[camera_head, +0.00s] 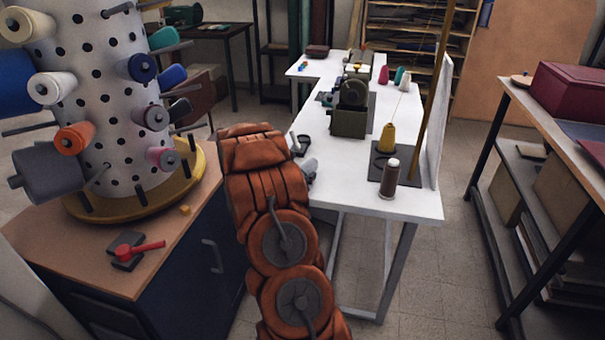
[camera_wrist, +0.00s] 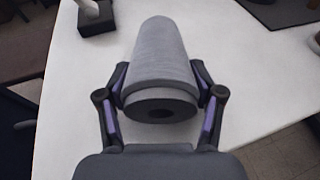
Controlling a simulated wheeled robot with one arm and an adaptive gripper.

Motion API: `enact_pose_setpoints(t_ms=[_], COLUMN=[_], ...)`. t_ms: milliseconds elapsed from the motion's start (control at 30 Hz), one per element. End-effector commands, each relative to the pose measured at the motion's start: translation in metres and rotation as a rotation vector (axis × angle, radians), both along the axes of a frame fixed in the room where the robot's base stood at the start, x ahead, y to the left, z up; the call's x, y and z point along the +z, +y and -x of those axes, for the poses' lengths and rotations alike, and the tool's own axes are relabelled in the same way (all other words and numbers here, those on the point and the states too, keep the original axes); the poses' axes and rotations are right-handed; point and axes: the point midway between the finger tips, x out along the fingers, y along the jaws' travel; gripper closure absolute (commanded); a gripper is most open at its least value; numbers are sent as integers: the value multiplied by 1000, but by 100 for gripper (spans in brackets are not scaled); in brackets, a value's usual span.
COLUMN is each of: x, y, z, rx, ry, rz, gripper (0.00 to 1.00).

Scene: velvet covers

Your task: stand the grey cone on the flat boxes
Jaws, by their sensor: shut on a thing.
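The grey cone (camera_wrist: 158,60) is between the fingers of my gripper (camera_wrist: 160,93) in the wrist view. Its dark hollow end faces the camera and its narrower end points away. The gripper is shut on it, one finger on each side. The white table (camera_wrist: 85,75) is below; I cannot tell whether the cone touches it. In the head view my gripper (camera_head: 307,170) is at the table's near left edge, partly hidden by my orange arm. Dark red boxes (camera_head: 575,98) lie on the right-hand bench; I cannot tell whether these are the flat boxes.
On the white table (camera_head: 330,185) are a sewing machine (camera_head: 350,105), a yellow cone (camera_head: 387,138) and a brown spool (camera_head: 390,178). A spool rack (camera_head: 95,95) stands at left on a cabinet. Open floor (camera_head: 440,265) separates the table from the right-hand bench (camera_head: 530,118).

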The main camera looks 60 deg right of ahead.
Motion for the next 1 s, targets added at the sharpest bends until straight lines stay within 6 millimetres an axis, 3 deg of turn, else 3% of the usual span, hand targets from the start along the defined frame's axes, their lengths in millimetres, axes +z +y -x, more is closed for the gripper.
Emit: enact_pose_setpoints(t_ms=[467, 500, 733, 1000], x=[-5, -5, -4, -4], y=[0, 0, 0, 0], z=[0, 0, 0, 0], rx=[1, 1, 1, 1], ry=[-1, -1, -1, -1], rz=[3, 3, 2, 2], gripper=[77, 34, 10, 8])
